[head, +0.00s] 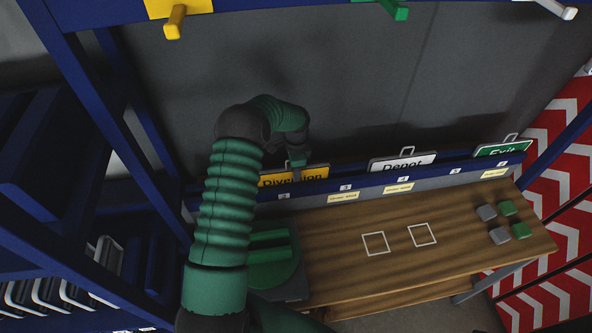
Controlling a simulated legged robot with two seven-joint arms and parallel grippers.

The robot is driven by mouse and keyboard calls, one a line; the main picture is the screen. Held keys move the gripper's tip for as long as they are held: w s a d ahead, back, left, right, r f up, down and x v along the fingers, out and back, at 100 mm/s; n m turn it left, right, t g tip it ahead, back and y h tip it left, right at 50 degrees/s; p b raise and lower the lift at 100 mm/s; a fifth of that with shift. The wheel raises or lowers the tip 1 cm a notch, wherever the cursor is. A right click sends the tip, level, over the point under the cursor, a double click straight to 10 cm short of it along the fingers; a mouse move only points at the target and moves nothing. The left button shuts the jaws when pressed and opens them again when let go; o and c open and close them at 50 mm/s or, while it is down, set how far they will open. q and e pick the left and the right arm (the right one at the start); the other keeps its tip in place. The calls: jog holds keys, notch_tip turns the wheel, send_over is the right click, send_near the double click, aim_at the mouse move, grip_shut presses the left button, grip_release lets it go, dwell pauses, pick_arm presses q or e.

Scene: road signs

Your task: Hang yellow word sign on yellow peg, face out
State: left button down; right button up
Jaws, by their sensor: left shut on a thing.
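The yellow word sign (316,175), reading "Diversion", stands in the blue rack with its printed face toward me; its left end is hidden behind my arm. My left gripper (297,168) is shut on its top edge from above. The sign's lower part is hidden by the rack's front rail. The yellow peg (174,24) sticks out from a yellow plate at the top left, well above and left of the gripper, and is bare. My right gripper is not in view.
A white "Depot" sign (402,162) and a green "Exit" sign (502,149) stand in the same rack (370,180). A green peg (394,10) and a white peg (560,9) are above. The wooden table (340,265) holds small green and grey blocks at right. Blue frame posts stand left.

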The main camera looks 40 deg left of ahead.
pick_arm(q)
jog(key=shift+d+f+b, duration=0.1)
jog(key=shift+f+b, duration=0.25)
jog(key=shift+f, duration=0.1)
jog(key=c, duration=1.4)
grip_release()
jog(key=shift+r, duration=0.1)
